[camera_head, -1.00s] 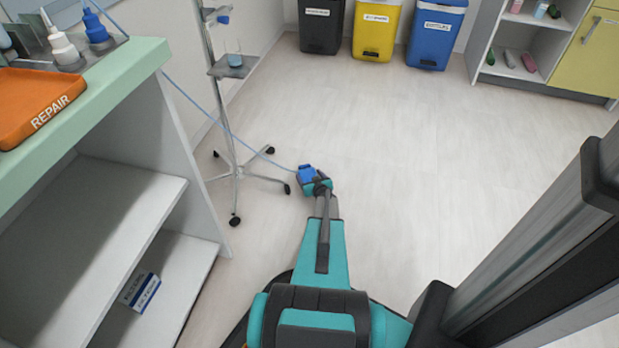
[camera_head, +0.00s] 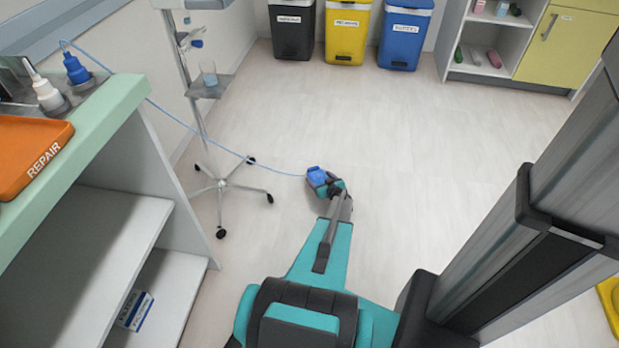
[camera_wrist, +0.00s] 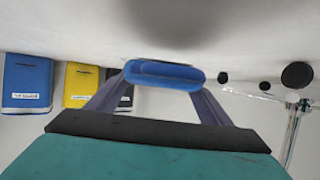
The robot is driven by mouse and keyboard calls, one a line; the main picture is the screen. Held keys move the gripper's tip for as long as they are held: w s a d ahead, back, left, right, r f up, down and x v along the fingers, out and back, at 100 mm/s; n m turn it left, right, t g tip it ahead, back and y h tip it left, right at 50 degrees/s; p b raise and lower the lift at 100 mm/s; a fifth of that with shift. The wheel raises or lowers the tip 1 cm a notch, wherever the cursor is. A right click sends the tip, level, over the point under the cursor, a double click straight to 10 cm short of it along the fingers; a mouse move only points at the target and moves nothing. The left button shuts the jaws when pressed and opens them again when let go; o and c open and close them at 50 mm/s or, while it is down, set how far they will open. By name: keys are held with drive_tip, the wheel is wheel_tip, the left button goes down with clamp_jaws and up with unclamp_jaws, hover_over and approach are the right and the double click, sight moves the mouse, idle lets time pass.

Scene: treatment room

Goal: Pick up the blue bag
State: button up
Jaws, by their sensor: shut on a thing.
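A small blue thing, which I take for the blue bag (camera_head: 316,176), is held at the end of my arm above the pale floor. My gripper (camera_head: 325,184) is shut on it. In the wrist view the blue bag (camera_wrist: 163,73) sits between the two fingers as a rounded blue block. A thin light-blue tube (camera_head: 190,128) runs from it past the stand to near a blue-capped bottle (camera_head: 75,68) on the counter. The bag's underside is hidden.
A wheeled stand (camera_head: 222,183) with a small tray stands left of my gripper, close to the tube. The counter (camera_head: 100,125) with an orange tray (camera_head: 25,150) is at the left. Black, yellow (camera_head: 346,30) and blue bins stand at the back. Open floor lies ahead and right.

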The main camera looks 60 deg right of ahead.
drive_tip(key=shift+s+d+r, duration=0.15)
drive_tip(key=shift+s+d, duration=0.4)
drive_tip(key=shift+s, duration=0.35)
drive_tip(key=shift+s, duration=0.1)
idle(1.1)
